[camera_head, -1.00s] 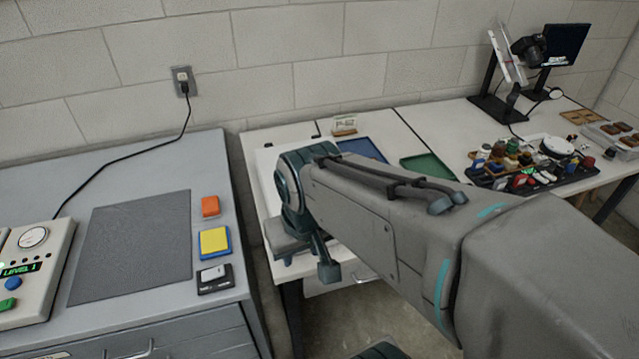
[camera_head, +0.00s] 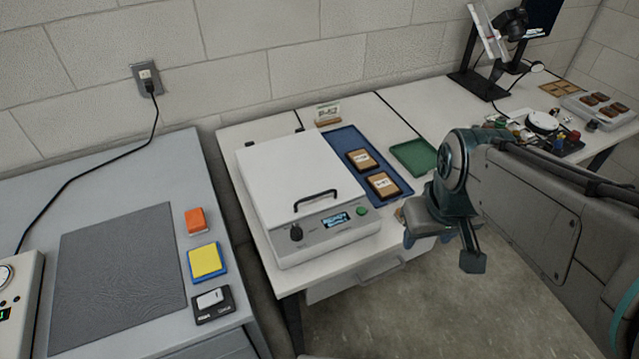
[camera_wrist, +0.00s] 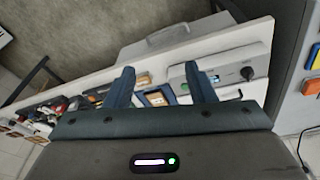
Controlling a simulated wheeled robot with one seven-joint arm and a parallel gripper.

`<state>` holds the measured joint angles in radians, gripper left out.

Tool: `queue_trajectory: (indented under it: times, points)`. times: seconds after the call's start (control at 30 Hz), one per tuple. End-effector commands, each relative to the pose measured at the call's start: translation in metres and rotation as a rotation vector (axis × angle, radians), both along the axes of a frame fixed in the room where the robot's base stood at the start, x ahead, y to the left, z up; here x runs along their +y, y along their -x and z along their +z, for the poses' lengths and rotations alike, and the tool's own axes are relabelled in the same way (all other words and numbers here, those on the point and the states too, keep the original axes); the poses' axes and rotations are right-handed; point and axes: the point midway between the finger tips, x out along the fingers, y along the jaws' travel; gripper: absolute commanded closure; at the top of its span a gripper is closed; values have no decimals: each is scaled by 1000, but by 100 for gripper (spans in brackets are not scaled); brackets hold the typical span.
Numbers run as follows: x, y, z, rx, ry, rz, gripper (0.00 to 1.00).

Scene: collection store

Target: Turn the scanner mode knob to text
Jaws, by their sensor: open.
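The scanner (camera_head: 300,185) is a white box with a closed lid and a black handle on the white table. Its black mode knob (camera_head: 296,233) is on the front panel at the left, beside a small lit display (camera_head: 336,219) and a green button (camera_head: 361,211). The display text is too small to read, and so is the knob's setting. My gripper (camera_head: 420,222) is open and empty, to the right of the scanner and apart from it. In the wrist view its two fingers (camera_wrist: 160,88) point toward the table, with the knob (camera_wrist: 247,73) beyond the right finger.
A blue tray (camera_head: 340,140) with two brown labelled blocks (camera_head: 382,185) lies right of the scanner. A green tray (camera_head: 413,156) is farther right. A grey cabinet with a dark mat (camera_head: 115,275) stands at left. Open floor (camera_head: 420,310) lies in front.

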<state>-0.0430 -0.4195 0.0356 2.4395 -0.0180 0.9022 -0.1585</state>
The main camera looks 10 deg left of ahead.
Motion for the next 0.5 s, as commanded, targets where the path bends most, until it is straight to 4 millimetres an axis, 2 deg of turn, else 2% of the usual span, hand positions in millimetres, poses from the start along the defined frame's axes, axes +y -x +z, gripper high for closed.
queue_trajectory:
  times: [0.27, 0.5]
  points:
    - [71, -65, 9, 108, 177, 848, 50]
    - [156, -104, -4, 176, 257, 1626, 50]
